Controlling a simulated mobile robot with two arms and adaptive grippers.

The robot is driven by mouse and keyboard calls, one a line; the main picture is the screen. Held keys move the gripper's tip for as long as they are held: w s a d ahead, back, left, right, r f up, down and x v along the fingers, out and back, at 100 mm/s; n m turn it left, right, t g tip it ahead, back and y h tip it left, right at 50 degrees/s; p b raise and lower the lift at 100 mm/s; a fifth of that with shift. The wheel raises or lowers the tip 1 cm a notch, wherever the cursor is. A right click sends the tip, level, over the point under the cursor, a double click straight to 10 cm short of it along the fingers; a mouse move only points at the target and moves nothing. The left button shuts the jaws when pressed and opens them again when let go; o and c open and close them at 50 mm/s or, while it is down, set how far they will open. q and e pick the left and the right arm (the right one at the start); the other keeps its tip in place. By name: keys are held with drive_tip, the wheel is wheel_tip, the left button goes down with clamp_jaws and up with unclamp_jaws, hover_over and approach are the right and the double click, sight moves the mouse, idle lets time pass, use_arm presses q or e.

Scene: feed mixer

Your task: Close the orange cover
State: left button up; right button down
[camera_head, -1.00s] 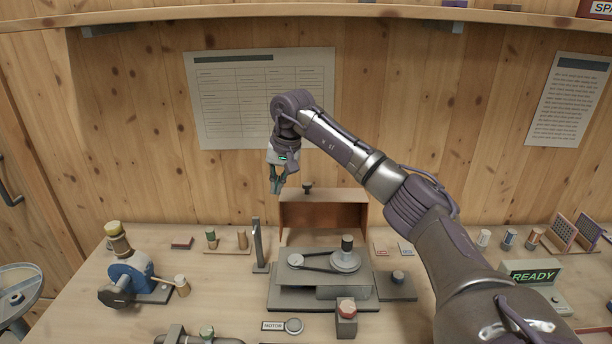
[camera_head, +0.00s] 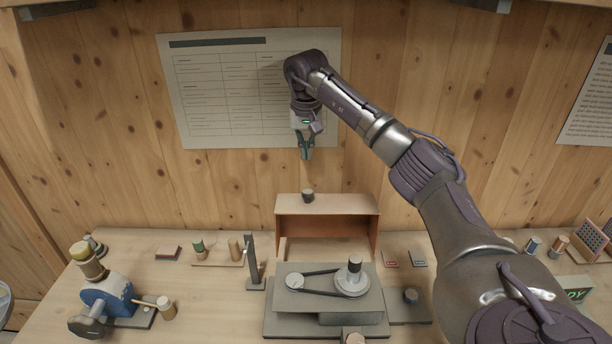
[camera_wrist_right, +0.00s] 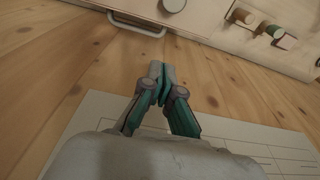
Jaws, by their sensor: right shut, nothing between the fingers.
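The orange cover (camera_head: 340,206) stands raised behind the belt drive, its hollow inside facing me. A dark round knob (camera_head: 308,195) sits on its top edge. The belt drive (camera_head: 325,283), with two pulleys and a dark belt, lies uncovered in front of it. My right gripper (camera_head: 306,156) is shut and empty. It hangs above the knob, fingers down, with a visible gap in the picture; its depth from the wall is hard to judge. In the right wrist view its closed fingertips (camera_wrist_right: 162,70) touch nothing. My left gripper is not in view.
A grey post (camera_head: 253,262) stands left of the drive. A blue hand-cranked device (camera_head: 108,296) is at the left. Small pegs (camera_head: 236,249) stand behind the post. A paper chart (camera_head: 225,95) hangs on the wooden wall behind my right gripper.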

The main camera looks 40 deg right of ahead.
drive_tip(key=f+p, duration=0.1)
drive_tip(key=f, duration=0.1)
drive_tip(key=f+p, duration=0.1)
drive_tip(key=f, duration=0.2)
drive_tip(key=f+p, duration=0.1)
drive_tip(key=f, duration=0.2)
drive_tip(key=shift+w+d+p, duration=0.2)
drive_tip(key=shift+w+p, duration=0.05)
drive_tip(key=shift+p, duration=0.05)
drive_tip(key=shift+s+a+r+p, duration=0.2)
drive_tip(key=shift+s+a+p, duration=0.3)
drive_tip(key=shift+s, duration=0.1)
drive_tip(key=shift+s+a+r+p, duration=0.2)
drive_tip(key=shift+s+a+p, duration=0.25)
drive_tip(key=shift+s, duration=0.1)
drive_tip(key=shift+s+a, duration=0.15)
drive_tip(key=shift+s, duration=0.15)
drive_tip(key=shift+s+a, duration=0.1)
drive_tip(key=shift+w+f, duration=0.1)
drive_tip(key=shift+w, duration=0.1)
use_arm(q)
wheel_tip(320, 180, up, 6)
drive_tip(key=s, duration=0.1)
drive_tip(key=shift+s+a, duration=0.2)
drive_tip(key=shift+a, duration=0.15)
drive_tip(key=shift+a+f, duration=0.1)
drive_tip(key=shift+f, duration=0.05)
